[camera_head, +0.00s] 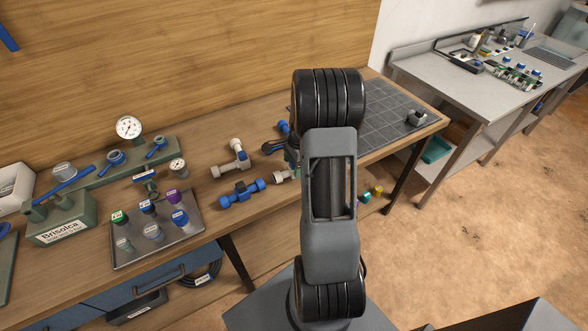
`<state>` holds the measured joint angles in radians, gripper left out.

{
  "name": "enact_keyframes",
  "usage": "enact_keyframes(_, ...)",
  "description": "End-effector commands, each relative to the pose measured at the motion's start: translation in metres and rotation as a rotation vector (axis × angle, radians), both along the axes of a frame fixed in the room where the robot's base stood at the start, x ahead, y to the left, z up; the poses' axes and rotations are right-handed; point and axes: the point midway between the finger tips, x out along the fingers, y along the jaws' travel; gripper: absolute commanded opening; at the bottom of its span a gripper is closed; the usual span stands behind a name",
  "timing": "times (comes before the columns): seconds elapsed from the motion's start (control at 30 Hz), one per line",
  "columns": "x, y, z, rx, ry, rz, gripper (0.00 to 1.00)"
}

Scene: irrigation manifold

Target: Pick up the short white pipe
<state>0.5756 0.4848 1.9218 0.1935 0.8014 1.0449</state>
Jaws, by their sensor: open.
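Off-white pipe fittings lie on the wooden bench left of my arm. One white piece (284,177) lies close beside my arm and is partly hidden by it; I cannot tell whether it is the short white pipe. A white tee-shaped fitting (234,162) lies further left. My gripper (272,147) shows only as a dark part poking out left of my arm link, above the bench near the white piece. It is open, and no held object shows. Most of it is hidden behind the link.
A blue fitting (241,192) lies in front of the tee. A tray (186,240) of capped bottles, a green manifold with gauges (128,127) and a labelled green block (62,222) stand left. A dark grid mat (385,125) with a small fitting (416,118) lies right, mostly clear.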

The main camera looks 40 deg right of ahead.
Motion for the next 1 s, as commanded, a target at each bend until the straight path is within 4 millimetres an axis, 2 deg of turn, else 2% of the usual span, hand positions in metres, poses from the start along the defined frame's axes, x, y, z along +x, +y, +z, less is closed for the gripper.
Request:
enact_keyframes(0.2, 0.000, 0.003, -0.020, 0.001, 0.001, 0.000, 0.70)
enact_keyframes(0.5, 0.000, 0.004, -0.023, 0.000, 0.000, 0.001, 0.69)
enact_keyframes(1.0, 0.001, 0.003, -0.022, 0.000, 0.000, 0.000, 0.21)
